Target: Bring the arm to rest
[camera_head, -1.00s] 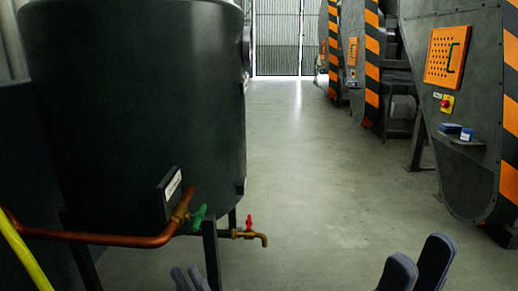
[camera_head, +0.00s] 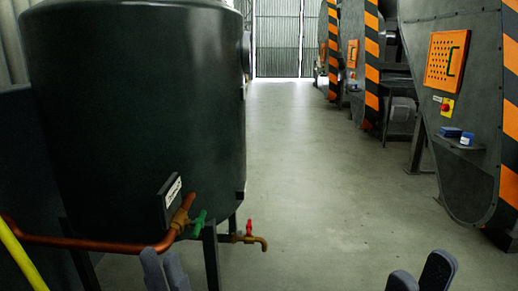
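My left gripper (camera_head: 165,269) shows at the bottom edge, left of centre, in front of the tank's legs and just below the copper pipe in the picture. Its two dark fingers stand close together, with little or no gap visible. My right gripper (camera_head: 421,277) shows at the bottom edge on the right, over bare floor. Its two dark fingers stand apart with a gap between them, and nothing is visible in it. The lower parts of both grippers are cut off by the frame.
A large dark tank (camera_head: 135,110) on legs fills the left, with a copper pipe (camera_head: 90,243), a green-handled valve (camera_head: 198,222) and a red-handled tap (camera_head: 249,230). Grey machines (camera_head: 455,80) with orange-black stripes line the right. The floor (camera_head: 310,170) between is clear.

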